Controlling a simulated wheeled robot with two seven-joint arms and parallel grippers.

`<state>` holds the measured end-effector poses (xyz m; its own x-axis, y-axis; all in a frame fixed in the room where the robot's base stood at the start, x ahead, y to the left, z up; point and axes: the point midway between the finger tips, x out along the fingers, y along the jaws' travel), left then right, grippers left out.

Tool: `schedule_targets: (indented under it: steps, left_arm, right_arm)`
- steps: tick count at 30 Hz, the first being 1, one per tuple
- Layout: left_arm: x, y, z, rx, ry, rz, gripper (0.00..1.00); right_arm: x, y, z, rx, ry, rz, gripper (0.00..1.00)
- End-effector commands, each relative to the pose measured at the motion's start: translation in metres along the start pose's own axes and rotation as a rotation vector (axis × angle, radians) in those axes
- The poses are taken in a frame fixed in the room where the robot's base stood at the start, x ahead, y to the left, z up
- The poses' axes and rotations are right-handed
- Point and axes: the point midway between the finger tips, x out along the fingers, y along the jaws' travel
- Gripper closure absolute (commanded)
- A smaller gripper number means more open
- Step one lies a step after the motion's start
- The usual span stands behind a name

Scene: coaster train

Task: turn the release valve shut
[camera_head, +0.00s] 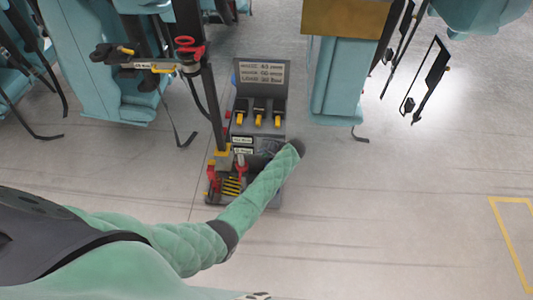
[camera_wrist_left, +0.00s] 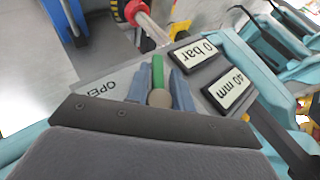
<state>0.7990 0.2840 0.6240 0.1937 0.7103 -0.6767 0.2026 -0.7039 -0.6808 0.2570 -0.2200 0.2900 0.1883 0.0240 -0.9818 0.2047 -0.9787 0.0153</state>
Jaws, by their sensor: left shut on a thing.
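The release valve shows in the left wrist view as a green lever (camera_wrist_left: 157,68) with a round beige hub below it, on a grey panel. The word "OPEN" is printed on the panel to its left. My left gripper (camera_wrist_left: 160,88) has its two blue-grey fingers on either side of the lever and is shut on it. In the head view my left forearm covers much of the panel, and the lever and fingertips cannot be made out there. My right gripper is in neither view.
Two displays, "0 bar" (camera_wrist_left: 195,54) and "40 mm" (camera_wrist_left: 230,88), sit beside the lever. A console (camera_head: 262,76) with several yellow-black levers stands behind my arm. A dark post (camera_head: 213,100) rises at its left. Floor at the right is free.

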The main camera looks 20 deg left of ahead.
Motion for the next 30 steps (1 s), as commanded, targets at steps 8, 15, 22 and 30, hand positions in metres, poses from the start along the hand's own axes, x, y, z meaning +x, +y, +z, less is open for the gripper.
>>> schedule_targets:
  steps: [8, 15, 22, 30]
  left_arm:
    - [0.001, 0.001, 0.001, 0.001, -0.001, 0.000, 0.99]
    - [0.001, 0.001, 0.001, 0.001, -0.001, 0.000, 0.66]
    - [0.000, 0.001, 0.001, 0.000, 0.000, 0.000, 0.66]
    - [-0.021, 0.003, 0.001, -0.001, 0.002, 0.002, 0.66]
  right_arm:
    - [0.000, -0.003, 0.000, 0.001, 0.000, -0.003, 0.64]
    - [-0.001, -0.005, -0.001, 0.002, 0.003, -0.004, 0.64]
    - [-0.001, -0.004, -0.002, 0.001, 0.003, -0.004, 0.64]
    - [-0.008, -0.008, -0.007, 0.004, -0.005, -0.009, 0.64]
